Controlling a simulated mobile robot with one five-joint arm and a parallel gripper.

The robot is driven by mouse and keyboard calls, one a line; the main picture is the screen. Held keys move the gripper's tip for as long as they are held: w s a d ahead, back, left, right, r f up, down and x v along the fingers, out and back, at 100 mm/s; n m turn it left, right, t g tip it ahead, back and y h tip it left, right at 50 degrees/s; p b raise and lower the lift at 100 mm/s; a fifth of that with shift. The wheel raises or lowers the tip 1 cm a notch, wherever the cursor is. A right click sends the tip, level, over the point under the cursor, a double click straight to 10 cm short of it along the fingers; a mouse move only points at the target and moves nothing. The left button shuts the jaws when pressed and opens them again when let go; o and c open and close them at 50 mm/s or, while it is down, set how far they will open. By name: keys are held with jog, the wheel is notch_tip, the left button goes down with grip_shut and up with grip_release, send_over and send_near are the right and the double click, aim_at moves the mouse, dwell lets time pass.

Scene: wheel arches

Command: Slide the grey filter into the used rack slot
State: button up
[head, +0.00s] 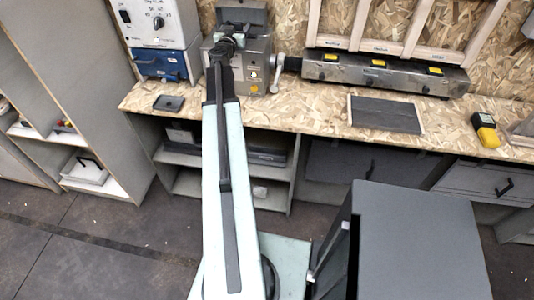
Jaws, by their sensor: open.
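A flat grey panel with pale side edges, apparently the grey filter (385,114), lies on the bench to the right of my arm. The rack (385,73) stands behind it at the wall: a long metal base with yellow labels and pale wooden uprights above. My gripper (222,42) is at the far end of my outstretched arm, in front of a metal box with a raised lid. It is open, away from the filter, and its fingertips are hard to make out.
The metal box (256,72) has a lever on its right side. A white and blue device (160,35) stands left of it, with a small dark tray (169,103) in front. A yellow and black meter (486,132) lies at the right. Bare bench (315,110) separates box and filter.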

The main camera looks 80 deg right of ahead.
jog(key=c, duration=1.3)
notch_tip(320, 180, up, 15)
jog(key=p, duration=1.5)
jog(key=shift+a, duration=0.15)
